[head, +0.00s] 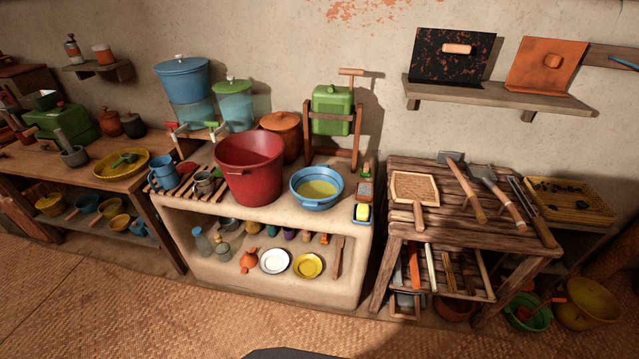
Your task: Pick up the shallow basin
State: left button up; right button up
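A shallow blue basin (317,187) with a yellowish inside sits upright on the right front part of the pale mud counter (280,215). A tall red bucket (249,168) stands just left of it. A green churn-like device on a wooden stand (333,112) is behind it. Small items, including a yellow block in a blue dish (362,212), lie close to its right. Neither of my grippers shows in the head view.
A brown lidded pot (283,130) stands behind the bucket. Blue mugs and wooden slats fill the counter's left. A wooden table with tools (435,217) stands to the right, a shelf table (70,180) to the left. The woven floor in front (150,310) is clear.

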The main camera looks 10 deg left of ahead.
aim_at(318, 189)
jog(key=i, duration=0.85)
